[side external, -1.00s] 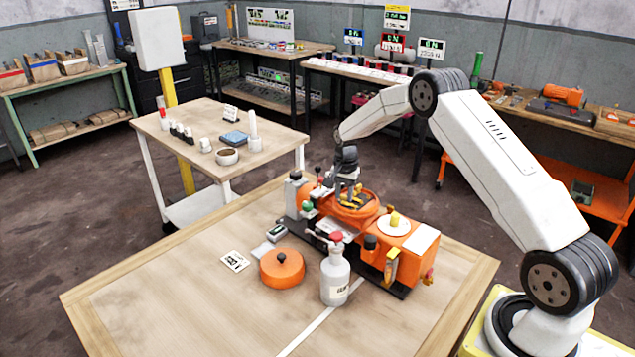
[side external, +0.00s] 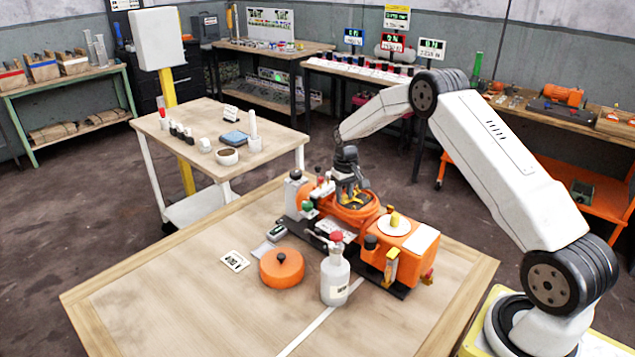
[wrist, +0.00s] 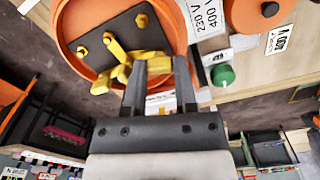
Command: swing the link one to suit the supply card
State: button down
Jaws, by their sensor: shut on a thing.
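The round orange terminal housing (side external: 352,213) sits open on the orange machine, and it fills the upper left of the wrist view (wrist: 72,40). Inside it is a dark plate (wrist: 115,35) with brass nuts and brass links. My gripper (wrist: 160,62) reaches into the housing at its near rim, shut on a brass link (wrist: 122,68) that shows at its fingertips. The fingers hide part of that link. My gripper also shows over the housing in the side view (side external: 354,193). A white card printed 230 V and 400 V (wrist: 207,17) lies beside the housing.
An orange lid with a black knob (side external: 283,270), a red-capped bottle (side external: 335,278) and a small printed card (side external: 235,261) are on the bench near the machine. A green knob (wrist: 222,75) stands close to the housing. The bench's front left is clear.

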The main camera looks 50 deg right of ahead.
jog(key=shift+n, duration=1.7)
jog(key=shift+c, duration=2)
grip_release()
